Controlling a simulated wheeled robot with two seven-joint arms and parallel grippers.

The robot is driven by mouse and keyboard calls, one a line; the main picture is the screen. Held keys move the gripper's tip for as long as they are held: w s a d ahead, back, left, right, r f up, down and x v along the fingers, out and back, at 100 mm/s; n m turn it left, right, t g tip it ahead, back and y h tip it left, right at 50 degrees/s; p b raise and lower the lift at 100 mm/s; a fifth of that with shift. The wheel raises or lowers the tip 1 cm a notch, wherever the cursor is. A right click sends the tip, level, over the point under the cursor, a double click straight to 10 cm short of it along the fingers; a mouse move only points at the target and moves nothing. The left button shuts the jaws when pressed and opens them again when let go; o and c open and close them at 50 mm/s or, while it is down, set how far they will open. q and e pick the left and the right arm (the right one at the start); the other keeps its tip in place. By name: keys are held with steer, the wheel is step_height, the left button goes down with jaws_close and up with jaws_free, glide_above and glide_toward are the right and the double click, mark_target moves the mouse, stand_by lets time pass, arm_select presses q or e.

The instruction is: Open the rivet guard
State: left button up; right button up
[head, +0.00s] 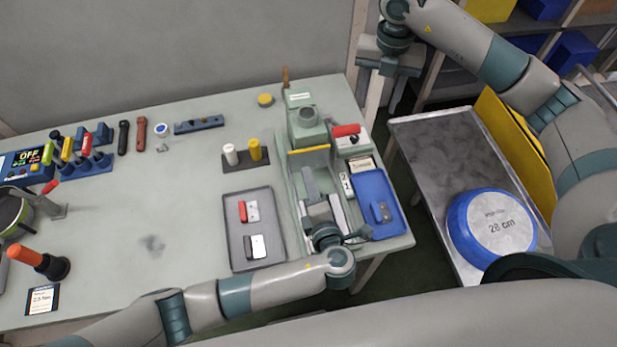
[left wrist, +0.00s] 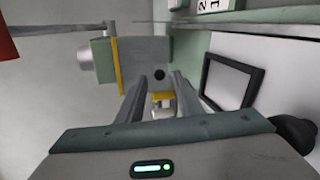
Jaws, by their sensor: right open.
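The rivet machine (head: 306,125) is a grey-green unit at the right end of the table, with a round top. A yellow bar (head: 309,150) runs across its front; I take it as the edge of the rivet guard, whose panel is hard to make out. My left gripper (head: 311,178) is over the machine's channel, just in front of the bar. In the left wrist view its two fingers (left wrist: 159,92) stand apart with a small yellow part (left wrist: 162,97) showing beyond the gap, and nothing is visibly held. My right gripper (head: 388,76) is open and empty, beyond the table's right edge.
A grey tray (head: 236,209) with handle parts lies left of the machine, a blue tray (head: 366,183) right of it. A red-topped box (head: 347,134) stands beside the machine.

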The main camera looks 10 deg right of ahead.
arm_select(q)
steer(key=shift+x, duration=0.9)
jaws_close()
